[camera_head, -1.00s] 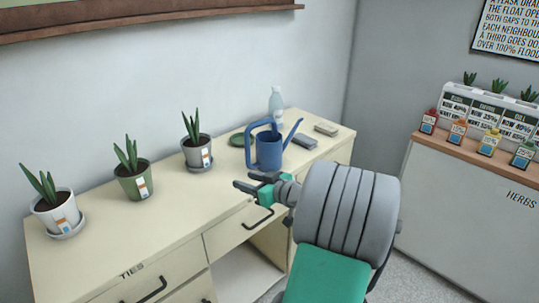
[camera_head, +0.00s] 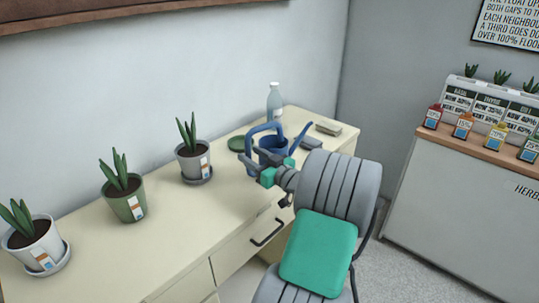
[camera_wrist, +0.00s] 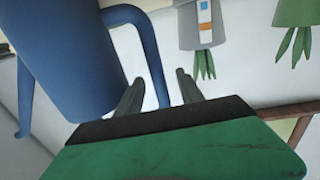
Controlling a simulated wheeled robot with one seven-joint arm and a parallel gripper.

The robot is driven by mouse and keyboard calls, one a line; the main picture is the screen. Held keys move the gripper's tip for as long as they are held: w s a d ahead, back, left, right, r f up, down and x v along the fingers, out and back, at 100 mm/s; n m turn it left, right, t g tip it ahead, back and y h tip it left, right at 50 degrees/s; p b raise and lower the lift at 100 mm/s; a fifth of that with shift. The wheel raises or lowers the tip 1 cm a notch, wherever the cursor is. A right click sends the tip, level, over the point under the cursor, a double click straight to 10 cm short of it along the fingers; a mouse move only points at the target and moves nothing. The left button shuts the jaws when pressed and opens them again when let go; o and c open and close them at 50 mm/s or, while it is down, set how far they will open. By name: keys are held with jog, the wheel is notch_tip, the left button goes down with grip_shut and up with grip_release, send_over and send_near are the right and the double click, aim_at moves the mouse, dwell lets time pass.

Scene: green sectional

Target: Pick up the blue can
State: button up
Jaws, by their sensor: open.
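The blue can (camera_head: 273,143) is a watering can standing upright on the cream desk, its spout to the right and its handle to the left. My gripper (camera_head: 248,154) is open and level with the can's handle side, partly covering its lower body. In the wrist view, which looks upside down, the can's body (camera_wrist: 72,60) fills the left. Its handle (camera_wrist: 152,55) runs through the gap between my fingertips (camera_wrist: 157,82). I cannot tell how deep the handle lies between them. The fingers hold nothing.
Potted plants (camera_head: 124,197) line the desk (camera_head: 190,222) to the left. A clear bottle (camera_head: 274,101) stands behind the can. A white counter (camera_head: 440,190) is at right.

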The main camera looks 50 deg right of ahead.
jog(key=w, duration=0.2)
jog(key=w+d, duration=0.1)
jog(key=shift+w, duration=0.4)
jog(key=shift+c, duration=0.5)
grip_shut()
